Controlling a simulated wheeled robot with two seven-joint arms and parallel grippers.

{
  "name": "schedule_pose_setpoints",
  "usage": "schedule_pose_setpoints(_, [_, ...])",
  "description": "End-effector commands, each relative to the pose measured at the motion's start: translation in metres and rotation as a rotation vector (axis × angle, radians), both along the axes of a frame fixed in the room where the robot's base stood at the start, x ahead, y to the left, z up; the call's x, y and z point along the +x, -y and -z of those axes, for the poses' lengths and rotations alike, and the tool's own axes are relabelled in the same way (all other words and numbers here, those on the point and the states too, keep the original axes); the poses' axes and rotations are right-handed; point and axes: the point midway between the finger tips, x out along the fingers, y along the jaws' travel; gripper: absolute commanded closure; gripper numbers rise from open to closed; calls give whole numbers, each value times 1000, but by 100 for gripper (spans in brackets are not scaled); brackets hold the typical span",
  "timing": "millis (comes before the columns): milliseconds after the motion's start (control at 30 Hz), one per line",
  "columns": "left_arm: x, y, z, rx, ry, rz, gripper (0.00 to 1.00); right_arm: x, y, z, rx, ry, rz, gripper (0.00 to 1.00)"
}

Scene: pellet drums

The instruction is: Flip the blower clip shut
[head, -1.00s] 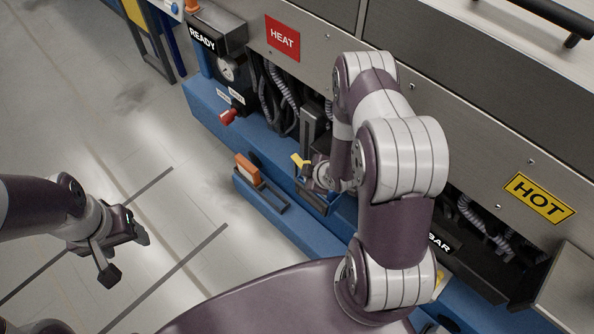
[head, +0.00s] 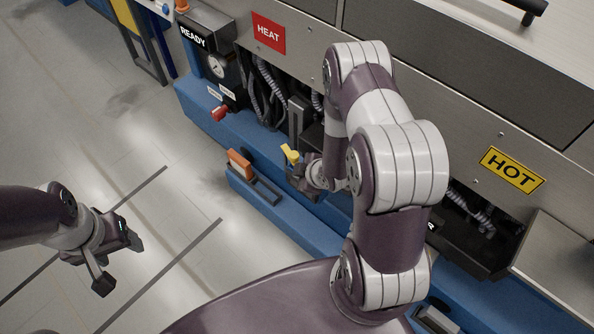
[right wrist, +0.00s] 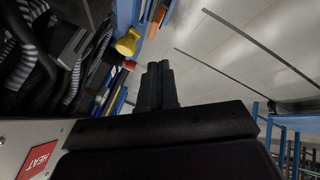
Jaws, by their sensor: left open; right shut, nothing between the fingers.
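A small yellow lever, which I take to be the blower clip (head: 290,154), stands out from the low front of the machine in the head view. It also shows as a yellow knobbed piece (right wrist: 127,43) in the right wrist view. Whether it is fully open cannot be told. My right gripper (head: 302,173) is right beside it, slightly below and to its right, partly hidden by its own wrist. In the right wrist view its fingers (right wrist: 157,84) are together and empty, apart from the yellow piece. My left gripper (head: 120,264) is open and empty over the floor at left.
An orange handle (head: 239,163) sits on the blue ledge left of the clip. Ribbed hoses (head: 270,84) hang in the recess behind.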

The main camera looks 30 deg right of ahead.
Motion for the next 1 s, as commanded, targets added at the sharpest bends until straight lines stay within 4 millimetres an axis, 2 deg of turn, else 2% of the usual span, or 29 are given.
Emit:
schedule_pose_setpoints(33, [0,0,-5,0,-1,0,39,-6,2,-12,-1,0,2,100])
schedule_pose_setpoints(100, [0,0,-8,0,0,0,39,-15,2,-21,0,-1,1,100])
schedule_pose_setpoints(300, [0,0,-12,0,-1,0,39,-29,4,-36,1,-4,0,100])
schedule_pose_setpoints(933, [0,0,-12,0,-1,0,39,-32,4,-38,5,-7,4,100])
schedule_pose_setpoints(1000, [0,0,-12,0,-1,0,39,-38,4,-34,31,-44,46,100])
